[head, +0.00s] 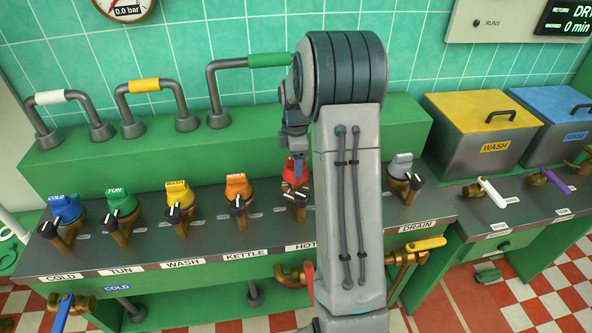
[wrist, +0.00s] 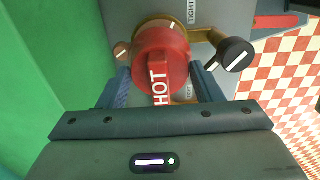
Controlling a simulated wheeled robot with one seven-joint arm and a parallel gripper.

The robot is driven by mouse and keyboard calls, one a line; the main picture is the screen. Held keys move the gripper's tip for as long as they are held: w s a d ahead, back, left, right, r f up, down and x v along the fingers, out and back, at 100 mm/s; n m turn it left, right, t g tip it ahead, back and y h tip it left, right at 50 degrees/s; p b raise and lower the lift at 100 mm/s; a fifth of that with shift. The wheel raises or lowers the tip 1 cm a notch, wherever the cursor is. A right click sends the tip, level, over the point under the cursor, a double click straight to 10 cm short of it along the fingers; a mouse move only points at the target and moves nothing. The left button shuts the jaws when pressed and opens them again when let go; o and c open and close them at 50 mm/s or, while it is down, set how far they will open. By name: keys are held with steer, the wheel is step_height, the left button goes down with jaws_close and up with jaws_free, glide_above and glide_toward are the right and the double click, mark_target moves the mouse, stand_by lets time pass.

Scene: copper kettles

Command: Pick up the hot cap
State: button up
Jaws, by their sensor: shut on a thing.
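The hot cap (wrist: 158,62) is red with white HOT lettering and fills the middle of the wrist view. In the head view the red cap (head: 296,171) shows only partly, behind my gripper and arm. My gripper (head: 296,158) points down at it from above. In the wrist view my gripper (wrist: 162,84) has one finger on each side of the cap and is shut on it. The brass fitting (wrist: 200,34) shows right behind the cap, with a black knob (wrist: 236,54) at its side. I cannot tell whether the cap is clear of the fitting.
On the same counter stand the orange KETTLE cap (head: 238,187), yellow WASH cap (head: 179,193), green TUN cap (head: 122,202) and blue COLD cap (head: 65,208). A grey DRAIN cap (head: 401,166) is right of my arm. Pipe handles rise behind; WASH (head: 470,150) and RINSE bins stand right.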

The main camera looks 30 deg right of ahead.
steer(key=s+d+r+b, duration=0.1)
steer(key=s+d+r, duration=0.6)
steer(key=s+d, duration=0.1)
steer(key=shift+s+b, duration=0.3)
